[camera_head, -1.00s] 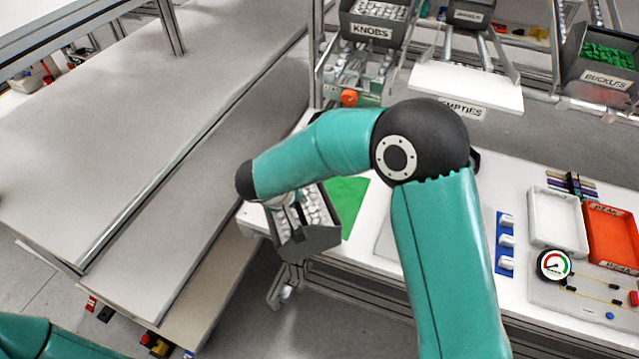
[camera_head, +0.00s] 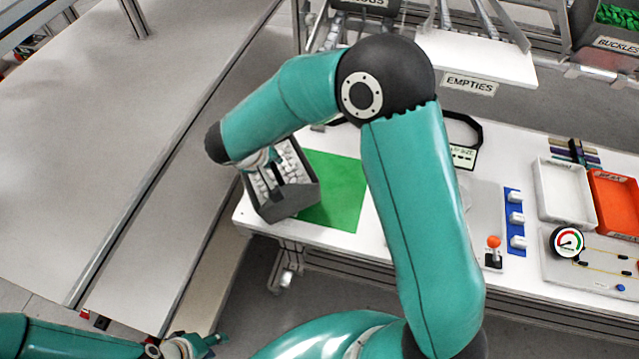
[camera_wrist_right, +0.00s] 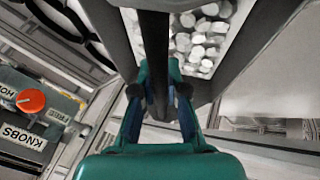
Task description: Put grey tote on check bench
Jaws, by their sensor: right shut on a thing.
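The grey tote (camera_head: 291,198), filled with white knobs, is at the left end of the white bench (camera_head: 395,253), partly over the left edge of the green mat (camera_head: 338,190). I cannot tell if it touches the bench.
A white tray (camera_head: 566,190), an orange tray (camera_head: 615,203) and a gauge (camera_head: 567,242) sit on the bench's right part. The EMPTIES shelf (camera_head: 475,62) stands behind. A long grey surface (camera_head: 90,130) lies to the left. My right arm hides the bench's middle.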

